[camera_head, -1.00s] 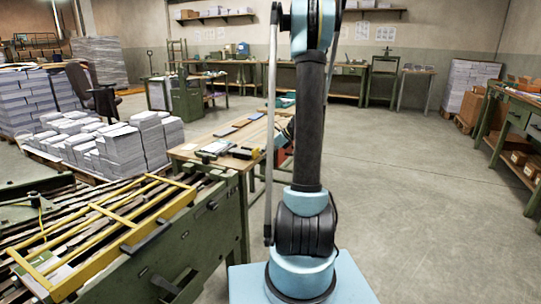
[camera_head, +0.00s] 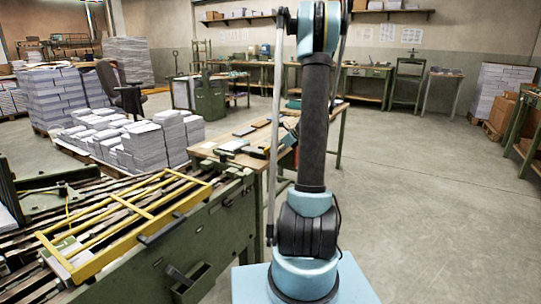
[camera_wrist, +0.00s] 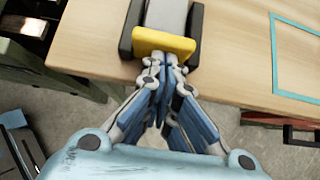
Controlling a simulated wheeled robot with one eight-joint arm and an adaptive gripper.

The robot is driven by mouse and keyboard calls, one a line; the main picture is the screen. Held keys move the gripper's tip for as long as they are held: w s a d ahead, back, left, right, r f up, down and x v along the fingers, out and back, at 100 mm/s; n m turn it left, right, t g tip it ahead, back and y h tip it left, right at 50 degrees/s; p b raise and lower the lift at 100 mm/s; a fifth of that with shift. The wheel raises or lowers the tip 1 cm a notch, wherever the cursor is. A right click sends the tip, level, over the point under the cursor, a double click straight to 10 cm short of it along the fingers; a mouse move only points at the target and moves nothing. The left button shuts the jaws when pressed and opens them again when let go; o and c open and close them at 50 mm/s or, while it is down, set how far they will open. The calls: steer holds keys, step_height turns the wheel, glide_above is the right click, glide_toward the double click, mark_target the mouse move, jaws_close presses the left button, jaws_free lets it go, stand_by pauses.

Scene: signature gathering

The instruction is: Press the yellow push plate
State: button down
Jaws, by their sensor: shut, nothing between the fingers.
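The yellow push plate (camera_wrist: 164,42) is at the top middle of the wrist view. It sits on the near end of a grey block (camera_wrist: 167,15) between two black side rails, at the edge of a wooden tabletop. My gripper (camera_wrist: 165,68) is shut and empty, with its fingertips right at the plate's lower edge. I cannot tell whether they touch it. In the head view my own arm hides the gripper, and the plate cannot be made out clearly.
The wooden table (camera_head: 204,148) carries several dark items. A green machine with a yellow frame (camera_head: 140,235) stands at the front left. Paper stacks (camera_head: 155,145) lie behind it. A teal outline (camera_wrist: 273,60) marks the tabletop at right. Open floor (camera_head: 430,200) lies right of my arm.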

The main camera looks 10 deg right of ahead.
steer(key=shift+w+a+r, duration=0.15)
steer(key=shift+w+a, duration=0.15)
steer(key=shift+d, duration=0.1)
steer(key=s+d+r, duration=0.6)
steer(key=s+d, duration=0.1)
steer(key=d, duration=0.2)
steer(key=shift+s+r, duration=0.35)
steer(key=shift+a, duration=0.15)
stand_by(0.5)
steer(key=shift+s+a+r+g+h, duration=0.15)
steer(key=shift+r+g+h, duration=1.35)
steer(key=shift+h, duration=0.2)
steer(key=shift+f, duration=0.1)
